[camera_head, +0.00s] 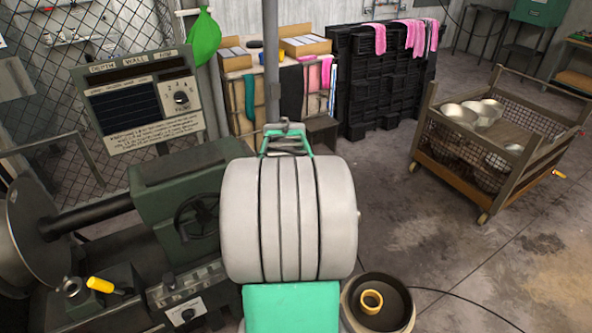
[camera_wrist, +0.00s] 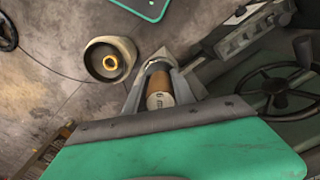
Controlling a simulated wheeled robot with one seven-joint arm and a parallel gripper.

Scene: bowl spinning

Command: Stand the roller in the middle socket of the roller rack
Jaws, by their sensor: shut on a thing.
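In the wrist view, my gripper (camera_wrist: 160,68) is shut on a short brown roller (camera_wrist: 159,83). The roller's pale near end carries dark lettering that I can only partly read. The roller sits between the two grey fingers, above the floor area beside the machine. Its far end is partly hidden by the fingers. In the head view my own grey and green arm fills the middle, and I cannot make out the roller there. I cannot pick out the roller rack or its middle socket in either view.
A round tub (camera_head: 353,300) with a yellow ring (camera_head: 371,301) stands right of my arm; the wrist view shows the tub (camera_wrist: 127,49) too. A green spinning machine (camera_head: 165,205) with a handwheel (camera_head: 197,216) is at left. A wheeled cart (camera_head: 468,178) holds bowls. Floor between is clear.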

